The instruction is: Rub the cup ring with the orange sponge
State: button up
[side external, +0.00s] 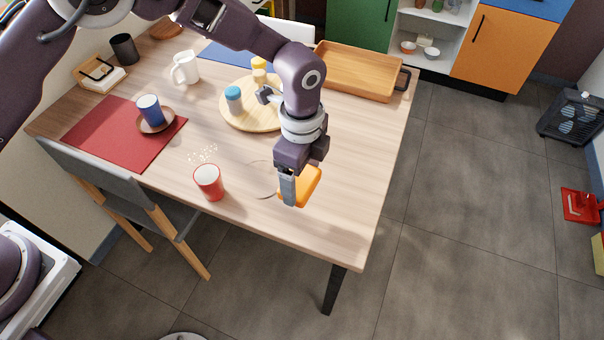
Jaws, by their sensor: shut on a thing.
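The orange sponge (304,186) is in my gripper (292,190), whose fingers are shut on it. One grey finger covers part of the sponge's near left side. The cup ring (266,198) shows as a thin dark arc on the wooden table, just left of the sponge. Part of the ring is hidden behind my gripper. The sponge is over the right side of the ring; I cannot tell whether it touches the table.
A red cup (208,182) and pale crumbs (203,154) are left of the ring. A round board (238,120) with shakers and a wooden tray (357,72) stand behind. A red mat (105,145) holds a blue cup (149,107). The table's right front is clear.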

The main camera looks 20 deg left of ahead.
jog(key=w+a+n, duration=0.3)
jog(key=a, duration=0.1)
jog(key=w+a+f+n, duration=0.1)
jog(key=w+a+n, duration=0.2)
jog(key=a, duration=0.2)
jog(key=w+a+f+n, duration=0.1)
jog(key=w+a+n, duration=0.1)
jog(key=w+a, duration=0.2)
jog(key=shift+a+n, duration=0.4)
jog(key=shift+a+f, duration=0.15)
jog(key=shift+f, duration=4.05)
jog(key=shift+s+r, duration=0.1)
jog(key=shift+s, duration=0.3)
jog(key=shift+c, duration=0.7)
jog(key=shift+s, duration=4.9)
jog(key=shift+d, duration=0.8)
jog(key=shift+w, duration=5.4)
jog(key=shift+d, duration=0.65)
jog(key=shift+s+d, duration=0.1)
jog(key=shift+s, duration=5.1)
jog(key=shift+s+r, duration=0.1)
jog(key=shift+s, duration=0.1)
notch_tip(320, 180, up, 8)
